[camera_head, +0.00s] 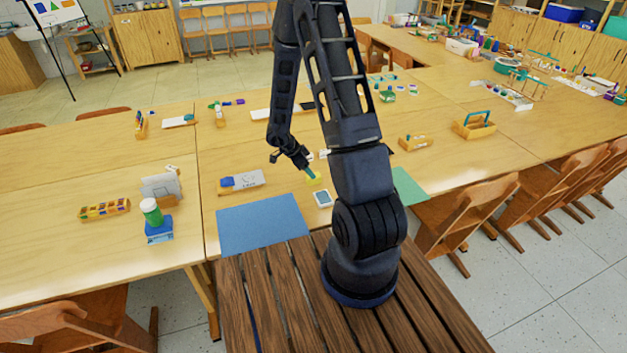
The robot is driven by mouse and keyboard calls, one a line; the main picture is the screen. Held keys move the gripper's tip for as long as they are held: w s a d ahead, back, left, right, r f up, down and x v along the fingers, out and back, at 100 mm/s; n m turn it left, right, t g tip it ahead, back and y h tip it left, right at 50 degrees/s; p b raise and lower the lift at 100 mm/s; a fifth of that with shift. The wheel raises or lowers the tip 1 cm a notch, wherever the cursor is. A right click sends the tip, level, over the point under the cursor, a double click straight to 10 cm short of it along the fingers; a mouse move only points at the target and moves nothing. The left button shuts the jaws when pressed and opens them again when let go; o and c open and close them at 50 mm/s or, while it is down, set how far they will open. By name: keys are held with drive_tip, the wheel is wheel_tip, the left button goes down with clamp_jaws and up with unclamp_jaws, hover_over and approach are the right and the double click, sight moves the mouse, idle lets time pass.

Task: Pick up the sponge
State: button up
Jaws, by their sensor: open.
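A small yellow and green block (314,177), which looks like the sponge, lies on the wooden table near the middle of the view. My gripper (293,164) is low over the table, just left of and slightly above the block in the picture. Its fingers are spread and it looks empty. One finger comes close to the block; I cannot tell whether they touch. My arm covers part of the table right of the block.
A blue mat (262,226) lies in front, and a grey and white device (322,198) sits close to the block. A white and blue box (241,182) is to the left. A green sheet (409,187) and wooden trays (474,127) are to the right. Chairs (467,215) line the right edge.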

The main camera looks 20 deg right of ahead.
drive_tip(key=shift+x, duration=2.75)
drive_tip(key=shift+a, duration=0.15)
drive_tip(key=c, duration=1.1)
drive_tip(key=shift+o, duration=0.2)
